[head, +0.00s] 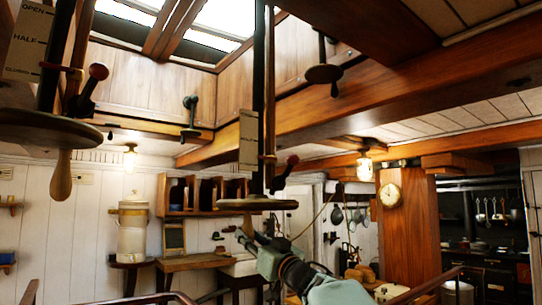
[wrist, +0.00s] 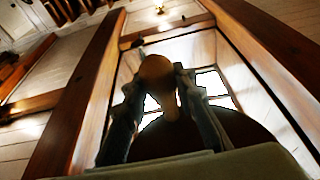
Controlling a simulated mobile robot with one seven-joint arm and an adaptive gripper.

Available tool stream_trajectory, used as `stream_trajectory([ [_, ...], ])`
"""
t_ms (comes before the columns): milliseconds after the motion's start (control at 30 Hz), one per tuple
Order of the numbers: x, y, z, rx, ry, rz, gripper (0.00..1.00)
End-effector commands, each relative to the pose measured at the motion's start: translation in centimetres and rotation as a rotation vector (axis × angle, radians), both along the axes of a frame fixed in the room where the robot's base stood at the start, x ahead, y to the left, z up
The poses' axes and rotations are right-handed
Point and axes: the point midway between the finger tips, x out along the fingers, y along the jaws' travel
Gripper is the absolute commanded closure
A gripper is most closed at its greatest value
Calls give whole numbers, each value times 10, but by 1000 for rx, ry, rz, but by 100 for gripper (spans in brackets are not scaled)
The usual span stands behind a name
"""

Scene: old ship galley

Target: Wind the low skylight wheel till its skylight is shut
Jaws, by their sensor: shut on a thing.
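A dark, flat wheel (head: 258,203) hangs level at the foot of a dark vertical shaft in the middle of the head view. My gripper (head: 248,236) is just below its left part, at the wheel's hanging handle. In the wrist view, my gripper (wrist: 160,80) has a finger on each side of the round wooden handle (wrist: 157,70) and is shut on it. The wheel's dark underside (wrist: 195,132) shows behind. A pale plate (head: 248,140) stands beside the shaft, its marks unreadable; a reddish collar is near its lower end. Bright skylight panes (head: 222,18) show overhead.
A second wheel (head: 35,128) with a wooden handle hangs close at the left, beside a plate marked OPEN, HALF, CLOSED (head: 28,40). A smaller wheel (head: 323,73) hangs at upper right. A wooden post (head: 408,225) with a clock stands right; rails run low in front.

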Motion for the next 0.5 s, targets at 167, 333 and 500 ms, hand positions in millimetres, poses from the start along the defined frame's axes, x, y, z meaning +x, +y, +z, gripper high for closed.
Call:
stream_trajectory([
  [167,2,-9,0,3,2,0,100],
  [333,3,-43,-1,1,2,-3,100],
  [500,3,-57,-1,2,3,3,100],
])
